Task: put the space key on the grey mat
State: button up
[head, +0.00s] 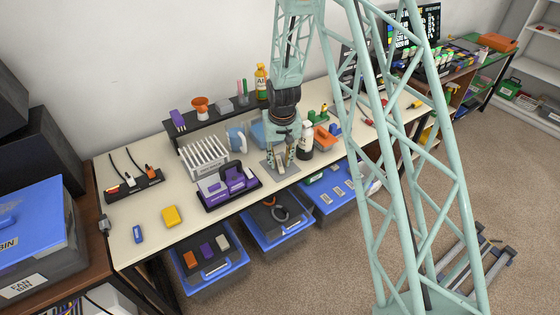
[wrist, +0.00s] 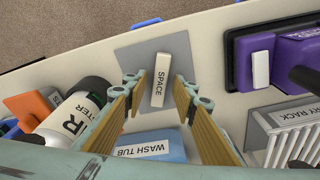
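The space key (wrist: 160,80) is a narrow white bar with the word SPACE on it. In the wrist view it appears to lie flat on the grey mat (wrist: 178,48), inside the mat's edges. The mat also shows in the head view at the bench's front edge (head: 268,169). My gripper (wrist: 156,84) is open, with one finger on each side of the key and a visible gap on both sides. In the head view my gripper (head: 281,160) points down over the mat, and I cannot make out the key there.
A blue wash tub (wrist: 155,146) and a white drying rack (wrist: 290,128) stand close to the mat. A purple device in a dark tray (head: 231,187) is on its left in the head view. A dark-and-white bottle (head: 306,142) stands just right of my gripper.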

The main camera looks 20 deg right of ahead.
notch_tip(320, 180, up, 12)
jog(key=s+p, duration=0.1)
jog(key=p, duration=0.1)
jog(key=shift+s, duration=0.4)
jog(key=shift+r, duration=0.15)
dwell(1.0)
notch_tip(320, 180, up, 15)
send_over(281, 167)
jog(key=s, duration=0.8)
jog(key=s+r+t, duration=0.1)
jog(key=s+r, duration=1.5)
jog(key=s, duration=1)
jog(key=s+r+t, duration=0.1)
jog(key=s+r, duration=0.3)
jog(key=s, duration=1)
jog(key=shift+s+n, duration=0.25)
jog(key=shift+n, duration=0.15)
